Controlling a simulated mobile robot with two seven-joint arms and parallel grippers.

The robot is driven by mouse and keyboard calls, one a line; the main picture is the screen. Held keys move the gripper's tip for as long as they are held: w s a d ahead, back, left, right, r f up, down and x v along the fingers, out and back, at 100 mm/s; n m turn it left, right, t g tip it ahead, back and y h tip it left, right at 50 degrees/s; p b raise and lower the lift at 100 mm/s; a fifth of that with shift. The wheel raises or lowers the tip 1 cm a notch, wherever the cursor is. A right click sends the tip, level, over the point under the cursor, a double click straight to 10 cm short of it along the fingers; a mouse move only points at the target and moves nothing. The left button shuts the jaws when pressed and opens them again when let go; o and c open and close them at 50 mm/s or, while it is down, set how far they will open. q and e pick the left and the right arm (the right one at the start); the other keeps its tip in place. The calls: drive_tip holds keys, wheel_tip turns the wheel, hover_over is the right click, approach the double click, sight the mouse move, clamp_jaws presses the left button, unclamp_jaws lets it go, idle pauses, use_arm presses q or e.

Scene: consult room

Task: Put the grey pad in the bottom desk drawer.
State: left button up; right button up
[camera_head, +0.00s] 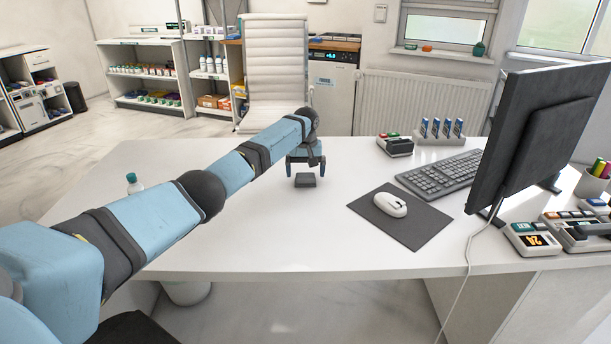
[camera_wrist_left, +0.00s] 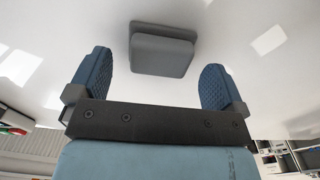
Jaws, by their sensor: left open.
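A small grey pad (camera_head: 305,180) lies flat on the white desk (camera_head: 300,232), near the middle of its top. My left gripper (camera_head: 305,168) is just behind and above the pad in the head view, pointing down. In the left wrist view the pad (camera_wrist_left: 163,52) shows beyond and between the two blue fingers of the left gripper (camera_wrist_left: 160,85). The fingers are apart and open, with space on both sides of the pad, and do not touch it. My right gripper is out of view. No desk drawer can be made out; the desk's front side panel (camera_head: 505,312) shows at the lower right.
A dark mouse mat (camera_head: 415,228) with a white mouse (camera_head: 390,204), a keyboard (camera_head: 443,174) and a monitor (camera_head: 538,130) stand to the right of the pad. A small bottle (camera_head: 134,184) stands at the desk's left. The desk in front of the pad is clear.

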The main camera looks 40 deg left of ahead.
use_arm(q)
wheel_tip(320, 180, up, 9)
drive_tip(key=p, duration=0.1)
drive_tip(key=shift+f+p, duration=0.15)
drive_tip(key=shift+p, duration=0.2)
drive_tip(key=shift+r, duration=0.4)
drive_tip(key=shift+c, duration=0.3)
drive_tip(key=t+y+p, duration=0.3)
drive_tip(key=t+p, duration=0.1)
drive_tip(key=p, duration=0.1)
approach(304, 174)
drive_tip(key=b+x, duration=0.2)
drive_tip(key=shift+w+a+f, duration=0.15)
drive_tip(key=shift+a+f, duration=0.1)
drive_tip(key=shift+w+a+f, duration=0.1)
drive_tip(key=shift+w+f, duration=0.1)
drive_tip(key=shift+f, duration=0.35)
drive_tip(key=shift+w+f, duration=0.1)
drive_tip(key=shift+f, duration=0.2)
drive_tip(key=x, duration=0.1)
drive_tip(key=b+x, duration=0.1)
drive_tip(key=x, duration=0.2)
drive_tip(key=shift+d+f+b, duration=0.3)
drive_tip(key=shift+f+b, duration=0.05)
drive_tip(key=shift+f, duration=0.05)
drive_tip(key=c, duration=1.1)
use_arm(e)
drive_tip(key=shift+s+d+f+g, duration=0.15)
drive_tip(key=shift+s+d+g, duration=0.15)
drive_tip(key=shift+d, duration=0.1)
